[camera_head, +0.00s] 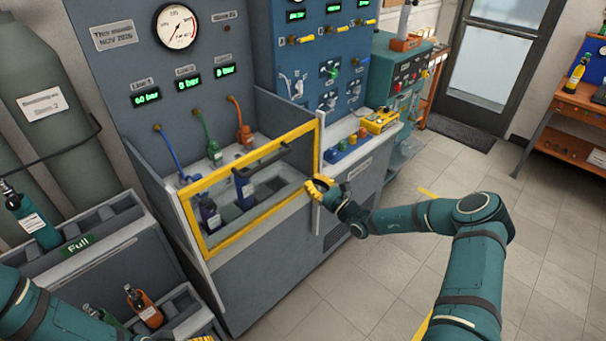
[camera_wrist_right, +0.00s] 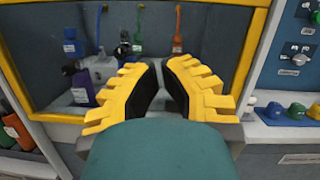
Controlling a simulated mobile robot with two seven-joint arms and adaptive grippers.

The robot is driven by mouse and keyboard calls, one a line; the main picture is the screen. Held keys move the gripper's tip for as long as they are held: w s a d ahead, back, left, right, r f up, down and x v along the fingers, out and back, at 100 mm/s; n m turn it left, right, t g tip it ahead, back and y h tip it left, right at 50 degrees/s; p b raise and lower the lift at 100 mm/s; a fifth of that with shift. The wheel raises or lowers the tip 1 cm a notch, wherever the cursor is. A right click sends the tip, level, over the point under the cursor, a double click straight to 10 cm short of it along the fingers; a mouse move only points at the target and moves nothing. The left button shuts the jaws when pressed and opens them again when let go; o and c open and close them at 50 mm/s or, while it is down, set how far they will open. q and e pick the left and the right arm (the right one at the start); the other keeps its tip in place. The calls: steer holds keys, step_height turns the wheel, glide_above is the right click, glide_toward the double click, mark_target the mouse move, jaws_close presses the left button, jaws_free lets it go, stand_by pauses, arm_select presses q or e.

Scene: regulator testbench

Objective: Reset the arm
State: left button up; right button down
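My right arm reaches in from the right in the head view. Its right gripper (camera_head: 318,186) is at the right edge of the yellow-framed window (camera_head: 187,212) of the grey test bench. In the right wrist view the yellow-padded fingers of the right gripper (camera_wrist_right: 163,88) are slightly apart with nothing seen between them. Behind them are the yellow frame and a dark blue bottle (camera_wrist_right: 82,88). My left arm (camera_head: 40,308) shows at the lower left of the head view; a sliver of yellow near the bottom edge may be its gripper, whose fingers cannot be made out.
Colored knobs (camera_head: 348,146) sit on the ledge right of the window. A rack marked Full (camera_head: 110,240) with a teal bottle (camera_head: 34,222) stands at the left. An orange bottle (camera_head: 143,306) is in the lower rack. The tiled floor (camera_head: 380,285) at right is clear.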

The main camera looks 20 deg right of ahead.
steer(key=s+a+f+n+g+y+b, duration=0.1)
steer(key=s+a+f+n+g+y, duration=0.2)
steer(key=a, duration=0.4)
steer(key=s+a+f+n+g, duration=0.3)
steer(key=s+a+n+g, duration=0.15)
steer(key=a, duration=0.25)
steer(key=s+a+f+n+g+y+b, duration=0.1)
steer(key=s+a+f+n+g+y, duration=0.1)
steer(key=s+a+f+n+g, duration=0.25)
steer(key=s+a+f+n+g+h+b, duration=0.2)
steer(key=s+f+n+h, duration=0.2)
steer(key=s+n, duration=0.3)
steer(key=s+a+f+n+g+h+b, duration=0.2)
steer(key=s+a+f+n+g+h, duration=0.1)
steer(key=s+n, duration=0.5)
steer(key=shift+s+f+h, duration=0.6)
steer(key=shift+s+h, duration=0.6)
steer(key=shift+s, duration=0.6)
